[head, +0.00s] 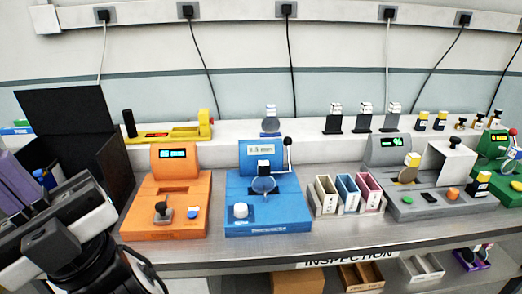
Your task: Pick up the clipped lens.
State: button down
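A round clear lens with a black and white clip on top (264,183) stands on the blue device (236,196) in the middle of the bench. A similar pale clipped disc (270,119) stands on a small blue base on the ledge behind it. A tan disc with a white clip (409,169) stands in the grey device at the right. I cannot tell for certain which one is the clipped lens of the task. My arm fills the lower left corner, well left of all three.
An orange device (164,221) with a knob stands left of the blue one. Narrow open bins (326,196) stand right of it. A black panel (70,125) rises at the left. Several black stands line the back ledge. The bench's front strip is clear; a shelf lies below.

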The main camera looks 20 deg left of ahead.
aim_at(263, 177)
jog(key=l+z, duration=0.2)
jog(key=l, duration=0.2)
jog(key=i+l+z, duration=0.2)
jog(key=l, duration=0.15)
jog(key=l+z, duration=0.2)
jog(key=l, duration=0.2)
jog(key=i+l+z, duration=0.15)
jog(key=l, duration=0.2)
jog(key=u, duration=1.85)
jog(key=i+l+u, duration=0.15)
jog(key=i+l, duration=0.35)
jog(key=i+l+u, duration=0.15)
jog(key=i+l, duration=0.3)
jog(key=l, duration=0.2)
